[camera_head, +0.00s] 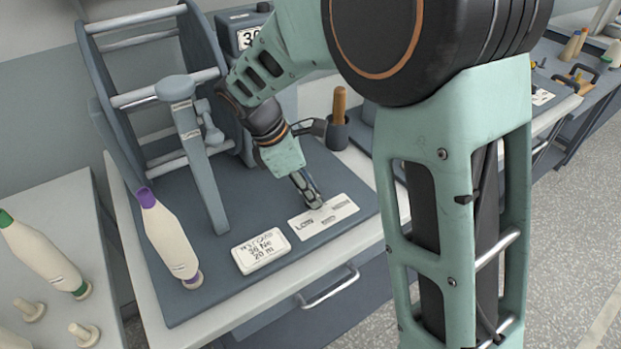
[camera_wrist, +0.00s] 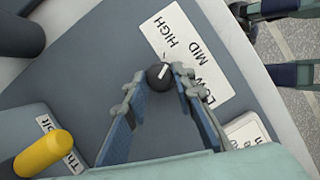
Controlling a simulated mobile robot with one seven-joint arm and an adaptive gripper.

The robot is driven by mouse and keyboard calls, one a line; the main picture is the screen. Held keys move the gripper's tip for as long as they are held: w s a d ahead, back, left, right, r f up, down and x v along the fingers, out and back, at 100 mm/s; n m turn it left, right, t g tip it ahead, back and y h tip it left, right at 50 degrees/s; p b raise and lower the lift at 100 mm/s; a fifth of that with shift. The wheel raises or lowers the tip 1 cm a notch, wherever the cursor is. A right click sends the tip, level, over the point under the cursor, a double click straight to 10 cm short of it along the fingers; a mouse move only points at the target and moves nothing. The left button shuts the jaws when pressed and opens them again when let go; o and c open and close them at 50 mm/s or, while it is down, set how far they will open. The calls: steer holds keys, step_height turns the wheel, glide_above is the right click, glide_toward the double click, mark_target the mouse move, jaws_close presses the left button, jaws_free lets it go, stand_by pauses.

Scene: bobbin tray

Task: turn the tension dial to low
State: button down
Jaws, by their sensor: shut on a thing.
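The tension dial (camera_wrist: 155,80) is a small dark round knob with a white pointer mark, seen in the wrist view beside the white label plate (camera_wrist: 222,70). The plate reads HIGH, MID and LOW. The white mark slants up and right, roughly toward the MID side; its exact setting is hard to tell. My gripper (camera_wrist: 157,84) is shut on the dial, with one finger on each side of it. In the head view my gripper (camera_head: 313,200) points down at the plate (camera_head: 330,224), and the dial is hidden behind the fingers.
A white block marked 36 Ne 20 m (camera_head: 261,251) lies left of the plate. A dark cup (camera_head: 337,134) with a wooden handle stands behind my gripper.

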steer(key=m+p, duration=0.1)
steer(key=m, duration=0.1)
steer(key=m+g+p, duration=0.1)
steer(key=shift+w+r+m+g, duration=0.15)
steer(key=shift+m+g, duration=0.15)
steer(key=shift+m, duration=0.1)
steer(key=m+g+p, duration=0.1)
steer(key=m+p, duration=0.1)
steer(key=m, duration=0.1)
steer(key=shift+w+m, duration=0.15)
steer(key=shift+m, duration=0.15)
steer(key=m+g+p, duration=0.1)
steer(key=m, duration=0.2)
steer(key=shift+w+d+m+y, duration=0.1)
steer(key=shift+m+y, duration=0.2)
steer(key=shift+y, duration=0.1)
steer(key=shift+w+d+m+g+y+p, duration=0.1)
steer(key=shift+m+g+y+p, duration=0.55)
steer(key=shift+m, duration=1.25)
steer(key=c, duration=1.6)
jaws_free()
steer(key=v, duration=1.1)
steer(key=shift+w+r, duration=0.25)
steer(key=shift+r, duration=0.05)
